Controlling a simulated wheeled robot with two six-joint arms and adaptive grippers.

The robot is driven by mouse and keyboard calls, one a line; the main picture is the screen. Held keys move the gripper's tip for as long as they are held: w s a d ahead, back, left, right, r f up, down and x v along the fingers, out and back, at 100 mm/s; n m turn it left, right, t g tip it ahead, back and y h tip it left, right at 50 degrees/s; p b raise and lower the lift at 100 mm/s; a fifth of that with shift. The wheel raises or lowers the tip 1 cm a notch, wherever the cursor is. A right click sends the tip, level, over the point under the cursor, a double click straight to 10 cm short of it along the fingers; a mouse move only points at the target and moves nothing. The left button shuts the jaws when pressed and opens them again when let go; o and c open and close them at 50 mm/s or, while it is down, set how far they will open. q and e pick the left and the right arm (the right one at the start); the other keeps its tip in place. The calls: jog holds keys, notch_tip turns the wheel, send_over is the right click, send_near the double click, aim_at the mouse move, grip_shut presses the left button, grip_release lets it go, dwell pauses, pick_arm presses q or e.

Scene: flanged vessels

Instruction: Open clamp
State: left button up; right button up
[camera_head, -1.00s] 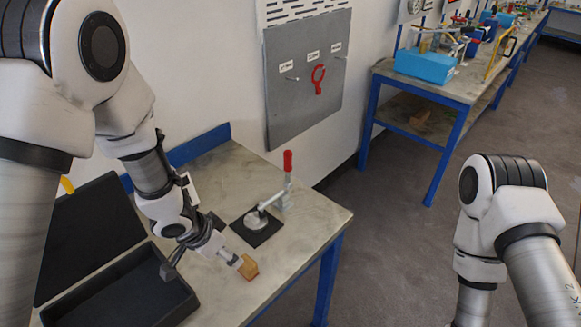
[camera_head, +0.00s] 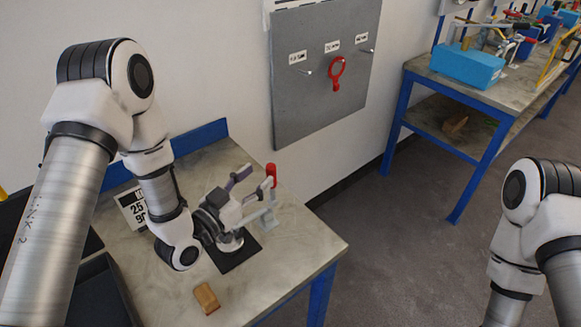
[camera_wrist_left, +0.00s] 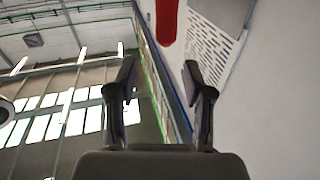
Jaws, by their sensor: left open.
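The toggle clamp (camera_head: 268,214) stands on the near table, with its red handle (camera_head: 271,175) pointing upright. Its arm reaches left over a black square pad (camera_head: 238,256), partly hidden by my gripper. My left gripper (camera_head: 248,190) is open and empty, just left of the handle, with its fingers pointing toward it. In the left wrist view the red handle (camera_wrist_left: 167,20) shows at the top between the two open fingers, ahead of the tips and apart from them. My right arm shows at the right edge of the head view, but its gripper is out of view.
A small wooden block (camera_head: 207,298) lies near the table's front edge. A black open case (camera_head: 100,295) is at the left. A sign (camera_head: 132,208) stands behind my left arm. Another bench (camera_head: 470,85) stands beyond.

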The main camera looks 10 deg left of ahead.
aim_at(273, 175)
pick_arm(q)
jog(key=shift+n+y, duration=0.3)
jog(key=shift+n, duration=0.1)
jog(key=w+f, duration=0.1)
jog(key=w, duration=0.1)
jog(key=w+d+f+p, duration=0.1)
jog(key=w, duration=0.1)
jog(key=w+d+f+p, duration=0.1)
jog(key=w+f, duration=0.1)
jog(key=shift+w+d, duration=0.1)
jog(key=shift+w, duration=0.2)
jog(key=shift+s+a, duration=0.2)
jog(key=shift+s, duration=0.05)
jog(key=shift+w+d, duration=0.1)
jog(key=shift+d, duration=0.05)
grip_shut()
pick_arm(e)
jog(key=shift+r, duration=0.9)
